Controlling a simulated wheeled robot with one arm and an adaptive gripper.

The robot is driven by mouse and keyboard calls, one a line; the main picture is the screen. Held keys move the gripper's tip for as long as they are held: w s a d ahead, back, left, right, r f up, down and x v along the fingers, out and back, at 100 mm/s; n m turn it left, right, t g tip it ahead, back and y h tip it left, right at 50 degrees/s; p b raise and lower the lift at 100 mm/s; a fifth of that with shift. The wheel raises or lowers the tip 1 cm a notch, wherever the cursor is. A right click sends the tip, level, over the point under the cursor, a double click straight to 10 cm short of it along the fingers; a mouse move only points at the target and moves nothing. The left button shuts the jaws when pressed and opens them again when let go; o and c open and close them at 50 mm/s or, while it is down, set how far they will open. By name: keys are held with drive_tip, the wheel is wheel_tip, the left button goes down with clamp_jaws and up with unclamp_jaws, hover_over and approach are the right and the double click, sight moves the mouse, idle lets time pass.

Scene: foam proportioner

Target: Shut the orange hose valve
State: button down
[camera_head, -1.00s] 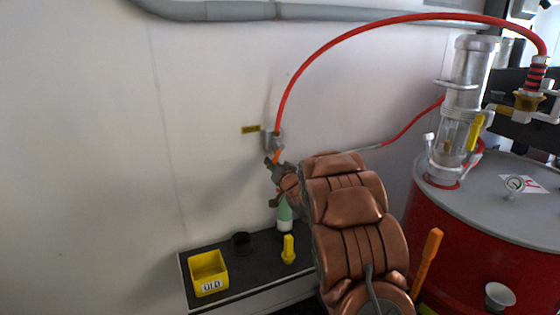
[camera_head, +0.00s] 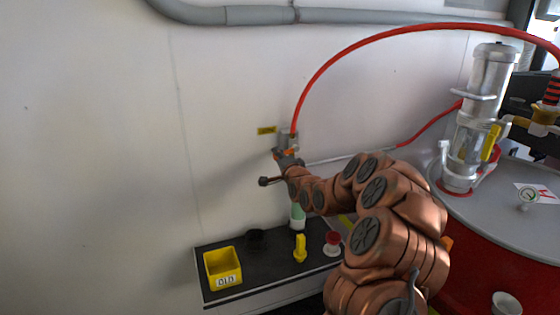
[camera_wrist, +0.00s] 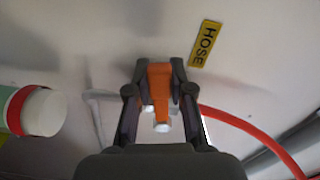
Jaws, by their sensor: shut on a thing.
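The orange hose valve handle (camera_wrist: 158,88) shows in the wrist view between the two dark fingers of my gripper (camera_wrist: 158,80), which is shut on it. In the head view my gripper (camera_head: 284,158) is at the wall fitting (camera_head: 287,138) where the red hose (camera_head: 345,53) ends, and a bit of the orange handle (camera_head: 291,153) shows there. The yellow HOSE label (camera_wrist: 205,44) is on the wall beside the handle; it also shows in the head view (camera_head: 266,130). My fingers hide part of the valve body.
A red drum (camera_head: 480,265) with a clear cylinder (camera_head: 468,145) stands right.

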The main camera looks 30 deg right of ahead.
drive_tip(key=shift+a+r+m+b, duration=0.1)
drive_tip(key=shift+r+m+b, duration=0.6)
drive_tip(key=shift+m, duration=0.7)
drive_tip(key=shift+r, duration=0.2)
drive_tip(key=c, duration=1)
unclamp_jaws()
drive_tip(key=shift+s, duration=0.15)
drive_tip(key=s+a, duration=0.1)
drive_tip(key=s, duration=1)
drive_tip(key=shift+s, duration=0.35)
